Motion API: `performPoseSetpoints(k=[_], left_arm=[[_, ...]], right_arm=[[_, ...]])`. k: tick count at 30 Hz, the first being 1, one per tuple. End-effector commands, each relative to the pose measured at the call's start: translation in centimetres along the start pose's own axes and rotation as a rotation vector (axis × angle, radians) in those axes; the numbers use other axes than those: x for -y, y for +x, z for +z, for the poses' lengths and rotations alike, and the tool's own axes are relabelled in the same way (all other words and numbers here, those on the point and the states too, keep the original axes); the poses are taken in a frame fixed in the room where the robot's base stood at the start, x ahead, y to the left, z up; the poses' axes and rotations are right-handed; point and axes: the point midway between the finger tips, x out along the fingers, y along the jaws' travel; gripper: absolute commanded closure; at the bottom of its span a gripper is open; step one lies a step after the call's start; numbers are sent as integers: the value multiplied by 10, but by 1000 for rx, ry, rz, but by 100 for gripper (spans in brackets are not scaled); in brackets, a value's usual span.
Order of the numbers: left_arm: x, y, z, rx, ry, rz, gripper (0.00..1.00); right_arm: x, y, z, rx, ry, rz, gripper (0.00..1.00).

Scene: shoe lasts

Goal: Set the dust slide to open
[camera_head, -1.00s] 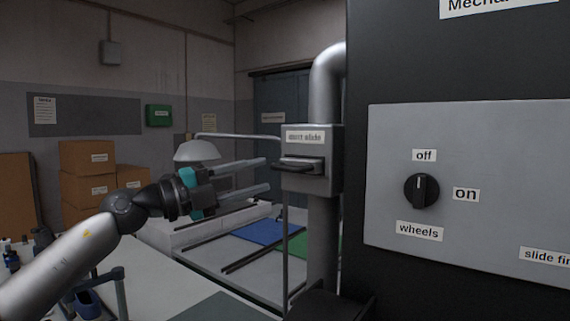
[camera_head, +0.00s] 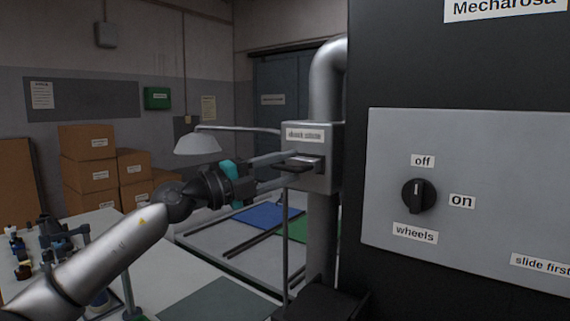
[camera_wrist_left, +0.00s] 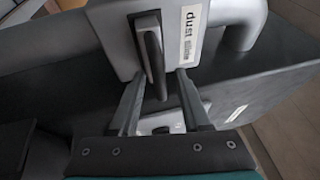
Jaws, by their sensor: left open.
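The dust slide is a grey box (camera_head: 322,165) on a vertical metal pipe, with a "dust slide" label and a dark flat handle (camera_head: 292,164) at its front. The handle also shows in the left wrist view (camera_wrist_left: 153,62), as a dark bar sticking out of the box. My left gripper (camera_head: 287,168) is at the box front, its two fingers open. In the left wrist view the fingers (camera_wrist_left: 160,82) lie on either side of the handle's near part, with gaps visible. Whether the slide is open or closed I cannot tell. My right gripper is not in view.
A dark machine with a grey panel (camera_head: 480,245) and a wheels knob (camera_head: 419,196), pointer up towards "off", stands close at the right. A thin upright rod (camera_head: 285,240) stands below the box. A lamp (camera_head: 198,144) and cardboard boxes (camera_head: 88,175) are at the left.

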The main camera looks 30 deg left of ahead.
Motion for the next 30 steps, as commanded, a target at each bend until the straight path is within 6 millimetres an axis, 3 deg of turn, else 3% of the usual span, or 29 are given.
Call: performPoseSetpoints(k=[8,21,30], left_arm=[[0,1,0,0,-1,-1,53],[0,0,0,0,-1,0,100],[0,0,0,0,-1,0,100]], right_arm=[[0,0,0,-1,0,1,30],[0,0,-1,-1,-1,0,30],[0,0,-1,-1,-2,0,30]])
